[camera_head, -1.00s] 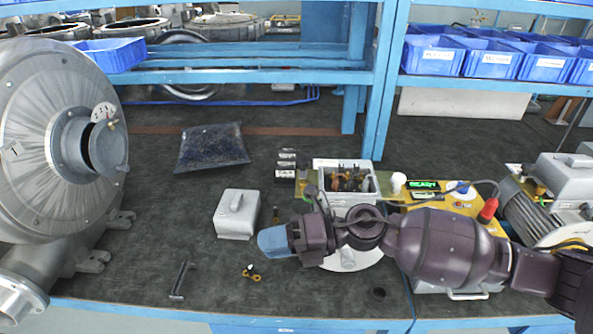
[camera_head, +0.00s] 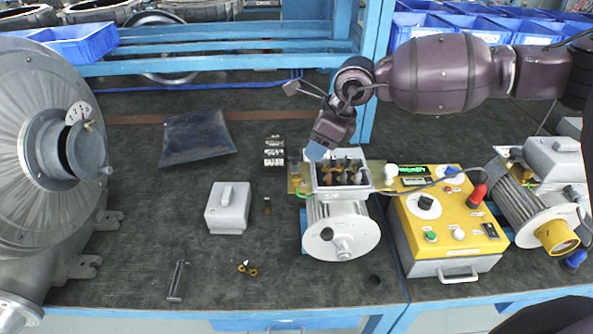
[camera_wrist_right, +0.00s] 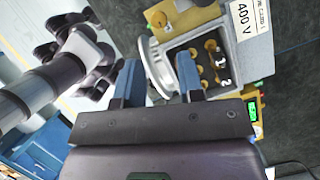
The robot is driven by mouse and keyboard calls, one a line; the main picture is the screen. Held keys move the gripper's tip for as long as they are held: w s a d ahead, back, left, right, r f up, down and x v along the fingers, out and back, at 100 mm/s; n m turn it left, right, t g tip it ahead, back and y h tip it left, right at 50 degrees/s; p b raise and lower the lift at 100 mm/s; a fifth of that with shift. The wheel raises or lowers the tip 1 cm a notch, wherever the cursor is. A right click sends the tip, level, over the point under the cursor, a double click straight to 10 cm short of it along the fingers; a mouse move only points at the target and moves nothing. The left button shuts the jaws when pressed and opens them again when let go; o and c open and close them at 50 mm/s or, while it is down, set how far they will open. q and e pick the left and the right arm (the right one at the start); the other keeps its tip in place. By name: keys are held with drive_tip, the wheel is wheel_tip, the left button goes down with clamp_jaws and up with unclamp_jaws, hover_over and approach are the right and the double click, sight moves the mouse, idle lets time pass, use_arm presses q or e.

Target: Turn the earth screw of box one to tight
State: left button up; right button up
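The open grey terminal box (camera_head: 343,190) sits on top of a motor (camera_head: 320,232) at the middle of the bench. Dark and brass terminals show inside it; it also shows in the right wrist view (camera_wrist_right: 176,52), with the numbers 1 and 2. A green wire (camera_head: 303,195) shows at its left side. I cannot pick out the earth screw for sure. My right gripper (camera_head: 316,151) is above the box's back left, pointing down. In the wrist view its blue fingers (camera_wrist_right: 158,82) stand apart with nothing between them. My left gripper is not in view.
A yellow control box (camera_head: 453,222) stands right of the motor, with a second motor (camera_head: 540,195) beyond it. A grey cover (camera_head: 228,207), a black bag (camera_head: 197,138) and small loose parts (camera_head: 247,268) lie to the left. A large blower (camera_head: 40,150) fills the left side.

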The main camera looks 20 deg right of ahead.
sight(298, 177)
drive_tip(key=p+x, duration=0.1)
drive_tip(key=x, duration=0.9)
drive_tip(key=shift+a, duration=0.1)
drive_tip(key=shift+c, duration=0.4)
drive_tip(key=c, duration=0.6)
drive_tip(key=shift+o, duration=0.2)
